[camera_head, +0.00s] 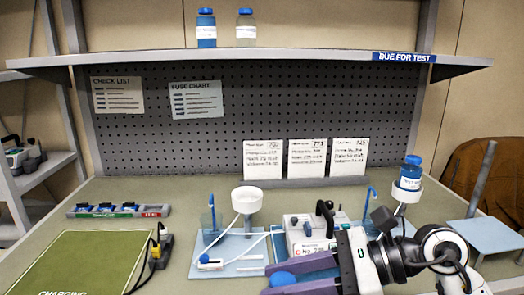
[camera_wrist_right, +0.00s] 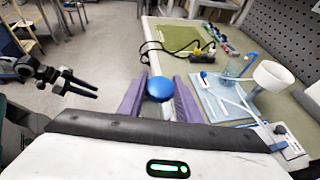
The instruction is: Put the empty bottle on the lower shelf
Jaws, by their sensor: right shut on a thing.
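My right gripper (camera_head: 300,281) is shut on a blue-capped thing (camera_head: 283,278), likely a bottle, at the front edge of the bench. Its round blue cap (camera_wrist_right: 160,88) shows between the purple fingers in the right wrist view; its body is hidden, so I cannot tell if it is empty. My left gripper (camera_wrist_right: 82,86) shows only in the wrist view, open and empty, away from the bench. On the high shelf (camera_head: 300,62) stand a blue-filled bottle (camera_head: 206,30) and a clear, empty-looking bottle (camera_head: 245,30). Another blue bottle (camera_head: 410,173) stands on a holder at right.
A pump (camera_head: 305,240) and a white funnel (camera_head: 247,198) with tubing stand mid-bench. A green charging mat (camera_head: 80,262), a black cable with yellow plug (camera_head: 160,247) and a small tray (camera_head: 118,211) are left. A side rack (camera_head: 40,172) stands far left.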

